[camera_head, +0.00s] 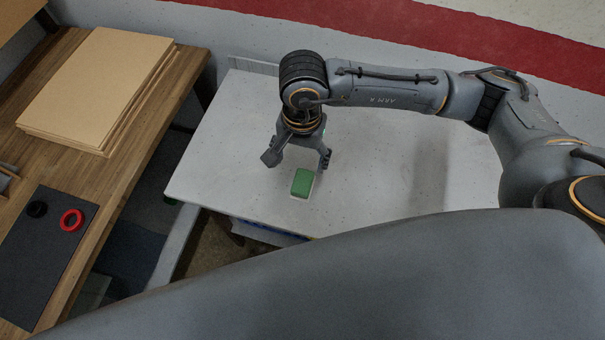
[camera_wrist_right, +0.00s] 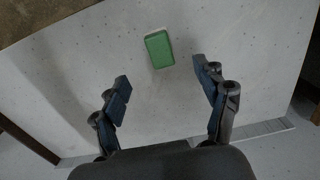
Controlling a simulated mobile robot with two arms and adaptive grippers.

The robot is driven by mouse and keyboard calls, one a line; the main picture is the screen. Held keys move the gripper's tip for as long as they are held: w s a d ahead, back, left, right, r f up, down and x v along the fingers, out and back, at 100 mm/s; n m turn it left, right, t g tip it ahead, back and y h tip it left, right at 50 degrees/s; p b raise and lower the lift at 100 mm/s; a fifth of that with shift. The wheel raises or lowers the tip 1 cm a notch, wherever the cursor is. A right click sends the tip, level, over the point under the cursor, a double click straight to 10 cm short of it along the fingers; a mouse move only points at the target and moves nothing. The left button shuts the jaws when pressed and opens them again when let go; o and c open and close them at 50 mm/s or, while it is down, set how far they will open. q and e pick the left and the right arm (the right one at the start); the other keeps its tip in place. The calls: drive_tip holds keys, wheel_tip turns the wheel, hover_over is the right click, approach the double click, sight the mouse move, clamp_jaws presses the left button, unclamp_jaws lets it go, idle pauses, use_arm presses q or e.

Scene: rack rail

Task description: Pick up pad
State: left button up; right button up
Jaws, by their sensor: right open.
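The pad (camera_head: 302,182) is a small green block with a pale underside, lying flat on the white table (camera_head: 400,185) close to its front edge. My right gripper (camera_head: 297,160) is open and empty above the table, just behind the pad in the head view. In the right wrist view the pad (camera_wrist_right: 158,49) lies beyond the fingertips, roughly in line with the gap between them and not touched by either finger. The open fingers of the right gripper (camera_wrist_right: 162,72) frame bare table. My left gripper does not show in either view.
A wooden bench (camera_head: 105,170) at the left holds a stack of tan boards (camera_head: 100,85) and a dark mat (camera_head: 45,260) with a red ring (camera_head: 72,219) and a black ring (camera_head: 37,209). A gap separates bench and table. The white table around the pad is clear.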

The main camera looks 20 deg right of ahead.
drive_tip(key=p, duration=0.2)
hover_over(302, 182)
drive_tip(key=f, duration=0.8)
drive_tip(key=shift+s, duration=0.3)
drive_tip(key=shift+f+p, duration=0.55)
drive_tip(key=shift+f, duration=0.05)
wheel_tip(302, 182, down, 4)
drive_tip(key=shift+w+r+p, duration=0.15)
drive_tip(key=shift+r+p, duration=0.1)
drive_tip(key=shift+p, duration=0.45)
drive_tip(key=shift+f, duration=0.45)
drive_tip(key=shift+c, duration=0.2)
drive_tip(key=c, duration=1.2)
